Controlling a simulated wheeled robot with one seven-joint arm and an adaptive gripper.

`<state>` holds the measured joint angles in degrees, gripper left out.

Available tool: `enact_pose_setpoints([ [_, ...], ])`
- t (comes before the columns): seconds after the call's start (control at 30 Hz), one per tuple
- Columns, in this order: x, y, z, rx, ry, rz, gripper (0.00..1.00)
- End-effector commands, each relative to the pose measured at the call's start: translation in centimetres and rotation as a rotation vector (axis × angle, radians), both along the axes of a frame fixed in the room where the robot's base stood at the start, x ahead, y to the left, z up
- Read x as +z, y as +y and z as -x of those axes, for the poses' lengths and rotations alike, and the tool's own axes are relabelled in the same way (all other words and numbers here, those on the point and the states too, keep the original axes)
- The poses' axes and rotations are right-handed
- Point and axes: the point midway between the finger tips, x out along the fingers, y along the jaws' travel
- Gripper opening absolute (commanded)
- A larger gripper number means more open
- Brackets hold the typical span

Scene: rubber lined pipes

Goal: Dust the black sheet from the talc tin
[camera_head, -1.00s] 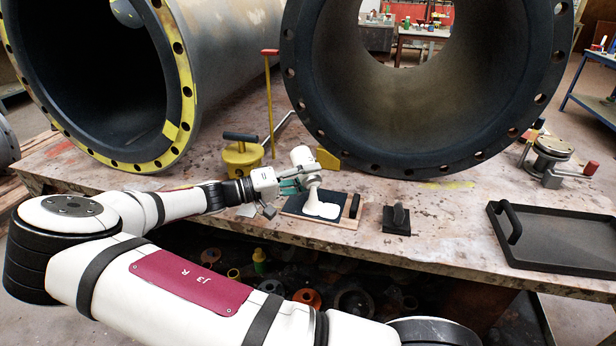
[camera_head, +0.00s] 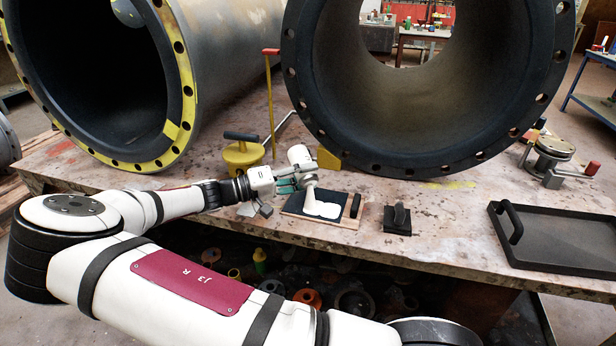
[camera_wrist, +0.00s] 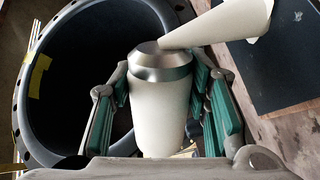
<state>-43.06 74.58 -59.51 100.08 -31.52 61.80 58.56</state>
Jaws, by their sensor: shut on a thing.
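My gripper (camera_head: 288,184) is shut on the white talc tin (camera_head: 299,156). In the wrist view the tin (camera_wrist: 160,110) sits between my green-padded fingers (camera_wrist: 165,100), its metal shoulder facing the camera. The tin is tilted mouth-down over the black sheet (camera_head: 294,201), and a white stream of talc (camera_head: 310,188) falls from it. The sheet's black surface (camera_wrist: 275,65) also shows at the right of the wrist view.
A black-handled block (camera_head: 397,217) stands right of the sheet, and a black tray (camera_head: 555,240) lies further right. A yellow pot (camera_head: 243,158) stands behind my gripper. Two large flanged pipes (camera_head: 420,165) rise behind. The bench between block and tray is bare.

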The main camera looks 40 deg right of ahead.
Motion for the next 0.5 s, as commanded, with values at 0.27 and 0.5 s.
enact_pose_setpoints([
  [0.27, 0.0, 0.9, -1.3, 0.001, -0.001, 0.0, 0.08],
  [0.5, 0.0, 1.7, -2.3, 0.001, -0.002, 0.001, 0.08],
])
